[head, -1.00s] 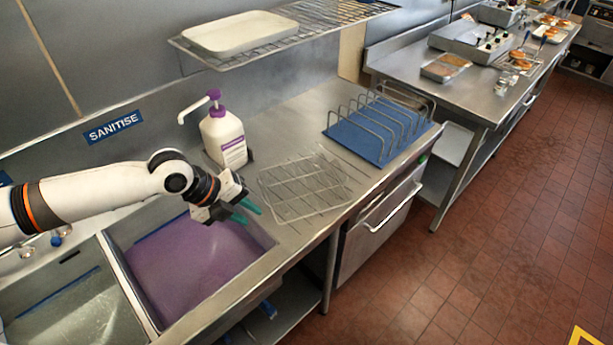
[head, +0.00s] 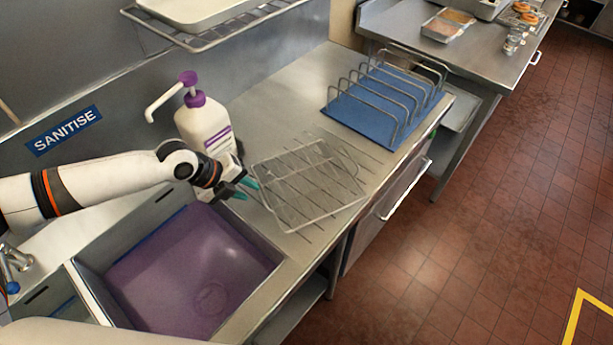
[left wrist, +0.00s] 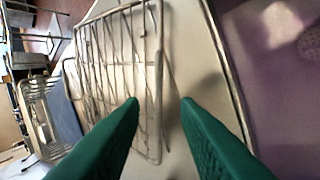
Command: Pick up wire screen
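The wire screen (head: 307,184) is a thin metal grid lying on the steel drainboard, right of the purple-filled sink. It also shows in the left wrist view (left wrist: 118,62), its near rim just beyond the fingers. My left gripper (head: 246,189) is at the screen's left edge, between the sink and the screen. Its green fingers (left wrist: 160,100) are apart, with a gap between them. The rim appears close to the left finger, but I cannot tell whether they touch. My right gripper is not in view; a pale arm part shows at the bottom left of the head view.
A white pump bottle (head: 205,124) stands just behind my left gripper. The sink (head: 190,270) with purple liquid is in front. A wire rack on a blue mat (head: 352,117) stands beyond the screen. A shelf (head: 215,32) overhangs the back.

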